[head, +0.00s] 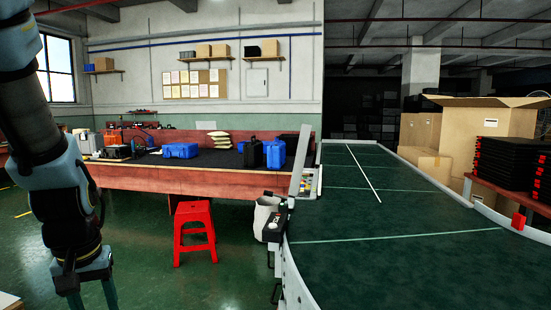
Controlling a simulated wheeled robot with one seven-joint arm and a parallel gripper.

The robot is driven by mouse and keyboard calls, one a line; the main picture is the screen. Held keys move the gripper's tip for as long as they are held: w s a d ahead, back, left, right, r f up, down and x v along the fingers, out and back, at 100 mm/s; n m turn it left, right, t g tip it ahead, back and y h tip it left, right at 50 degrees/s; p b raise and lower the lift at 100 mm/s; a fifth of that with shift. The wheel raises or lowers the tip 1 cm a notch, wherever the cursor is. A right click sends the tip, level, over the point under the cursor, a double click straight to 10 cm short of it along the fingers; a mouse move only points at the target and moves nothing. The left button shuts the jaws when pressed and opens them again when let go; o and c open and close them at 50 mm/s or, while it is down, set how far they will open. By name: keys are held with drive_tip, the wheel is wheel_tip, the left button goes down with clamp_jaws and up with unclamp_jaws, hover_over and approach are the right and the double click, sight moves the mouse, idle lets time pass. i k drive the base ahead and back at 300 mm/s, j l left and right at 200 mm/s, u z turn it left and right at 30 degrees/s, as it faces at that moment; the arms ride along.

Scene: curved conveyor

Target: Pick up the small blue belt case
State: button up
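The curved green conveyor belt (400,215) fills the right half of the head view, and no blue case shows on the part in view. Two blue cases are on the workbench: one lies flat (180,151) left of the middle, and one stands upright (274,154) at the right end beside a black case. I cannot tell whether either is the belt case. My gripper (92,302) hangs at the lower left, in front of the bench and far from both cases. Its two fingers are apart with nothing seen between them; the fingertips are cut off by the lower edge.
The red-sided workbench (225,183) runs across the left and middle. A red stool (194,233) stands before it. A white bin (264,216) sits by the conveyor's near-left rail. Black cases (502,160) are stacked at the right, near cardboard boxes (428,161).

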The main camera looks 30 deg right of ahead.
sight(277, 150)
drive_tip(key=z, duration=1.7)
drive_tip(key=i+j+u, duration=0.2)
drive_tip(key=j, duration=0.25)
drive_tip(key=i+j+u, duration=0.15)
drive_tip(key=i+j, duration=0.15)
drive_tip(key=i+j+u, duration=0.2)
drive_tip(key=j, duration=0.3)
drive_tip(key=i+j+u, duration=0.15)
drive_tip(key=i, duration=0.4)
drive_tip(key=i+j+u, duration=0.15)
drive_tip(key=i+j, duration=0.15)
drive_tip(key=i, duration=0.3)
drive_tip(key=i+j+u, duration=0.15)
drive_tip(key=i, duration=0.45)
drive_tip(key=i+l+z, duration=0.2)
drive_tip(key=i+z, duration=0.2)
drive_tip(key=i, duration=0.25)
drive_tip(key=i+z, duration=0.4)
drive_tip(key=i, duration=0.2)
drive_tip(key=i+j+z, duration=0.25)
drive_tip(key=i+z, duration=0.15)
drive_tip(key=i, duration=0.25)
